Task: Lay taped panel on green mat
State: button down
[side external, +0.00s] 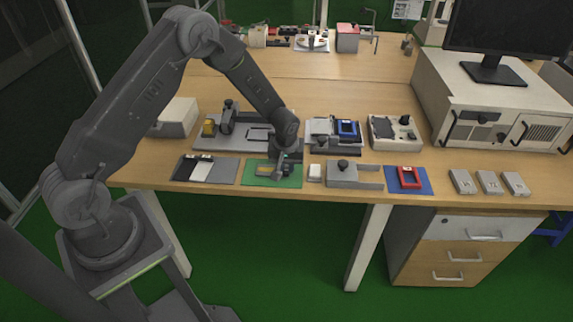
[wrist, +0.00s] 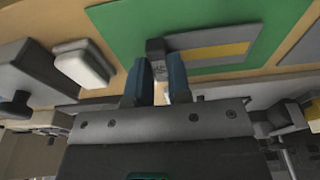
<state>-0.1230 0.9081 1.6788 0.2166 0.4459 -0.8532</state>
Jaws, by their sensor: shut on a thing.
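The green mat (side external: 290,182) lies near the front edge of the table. It also fills the upper part of the wrist view (wrist: 120,22). The taped panel (side external: 263,170) is a grey plate with a yellow strip, and it shows in the wrist view (wrist: 205,38) over the green mat. My gripper (side external: 280,172) is above the right part of the mat. In the wrist view my gripper's blue-grey fingers (wrist: 158,75) are shut on a dark grey tab at the panel's end. The panel looks flat and within the mat's outline. I cannot tell whether it touches the mat.
A small white block (side external: 314,172) stands just right of the mat, and a grey fixture (side external: 343,175) is beyond it. A grey mat with black and white pieces (side external: 205,169) lies to the left. A blue mat with a red frame (side external: 409,178) lies further right.

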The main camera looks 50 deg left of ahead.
jog(key=shift+f, duration=0.25)
dwell(0.6)
jog(key=c, duration=1)
grip_release()
jog(key=shift+r, duration=3)
